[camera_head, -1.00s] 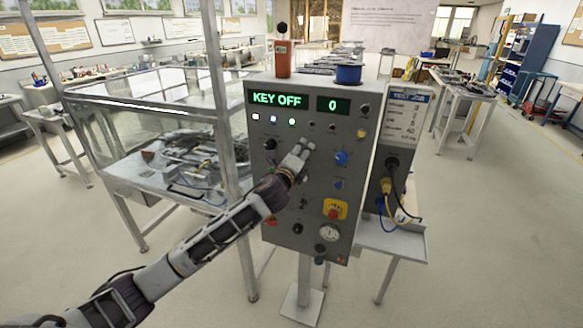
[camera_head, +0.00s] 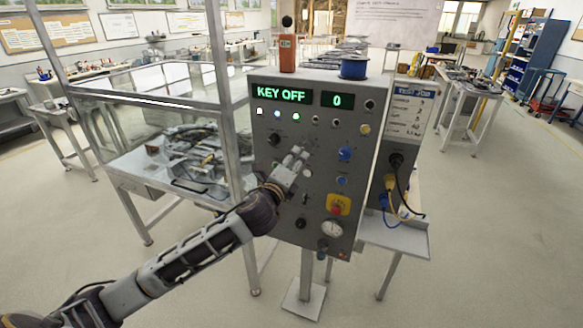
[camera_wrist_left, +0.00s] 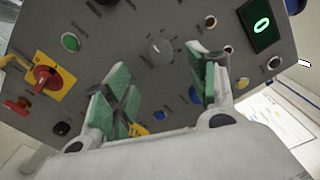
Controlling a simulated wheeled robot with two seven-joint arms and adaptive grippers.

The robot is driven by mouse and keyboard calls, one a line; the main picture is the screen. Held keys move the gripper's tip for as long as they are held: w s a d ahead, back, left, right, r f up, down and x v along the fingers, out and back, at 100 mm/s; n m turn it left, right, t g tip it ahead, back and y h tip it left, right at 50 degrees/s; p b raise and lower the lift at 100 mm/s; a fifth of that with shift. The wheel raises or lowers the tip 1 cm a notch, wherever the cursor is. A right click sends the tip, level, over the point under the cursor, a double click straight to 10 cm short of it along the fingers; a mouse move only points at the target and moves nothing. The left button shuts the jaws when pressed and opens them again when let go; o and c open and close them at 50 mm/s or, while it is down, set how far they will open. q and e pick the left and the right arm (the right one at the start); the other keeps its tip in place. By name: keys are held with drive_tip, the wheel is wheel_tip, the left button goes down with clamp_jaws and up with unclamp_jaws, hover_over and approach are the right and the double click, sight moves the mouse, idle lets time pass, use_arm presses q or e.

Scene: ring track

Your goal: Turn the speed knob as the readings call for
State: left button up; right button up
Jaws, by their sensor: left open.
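The grey control panel (camera_head: 318,187) carries a green display reading KEY OFF (camera_head: 281,94) and another reading 0 (camera_head: 337,101). My left gripper (camera_head: 299,156) is in front of the middle of the panel. In the left wrist view, its green-padded fingers (camera_wrist_left: 160,62) are open and empty. A round grey knob (camera_wrist_left: 160,50) on the panel shows between and beyond the fingertips, apparently not gripped. Its label cannot be read, and in the head view the gripper largely covers that area. The 0 display (camera_wrist_left: 262,25) also shows in the wrist view. My right gripper is out of view.
A glass-sided enclosure (camera_head: 150,110) stands left of the panel. Cables (camera_head: 398,200) hang at its right.

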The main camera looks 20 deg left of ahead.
use_arm(q)
drive_tip(key=shift+s, duration=0.9)
